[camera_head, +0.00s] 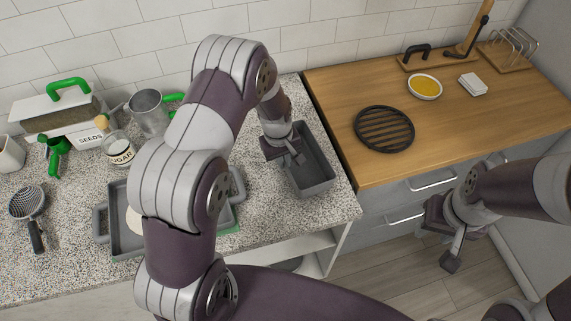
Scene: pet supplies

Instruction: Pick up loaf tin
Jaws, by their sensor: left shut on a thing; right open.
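The loaf tin (318,172) is a dark grey rectangular tin near the right end of the speckled counter. My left gripper (292,158) comes down over its left long wall and is shut on that wall. The fingertips are partly hidden, and the tin appears to be at counter level; I cannot tell if it is raised. My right gripper (453,253) is open and empty, out over the floor in front of the wooden-topped cabinet.
A grey handled tray (122,240) lies behind my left arm, partly hidden. A sieve (29,207), sugar jar (119,150), seeds box (88,133) and metal can (148,113) stand left. The wooden top holds a black trivet (384,129) and yellow-filled bowl (425,86).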

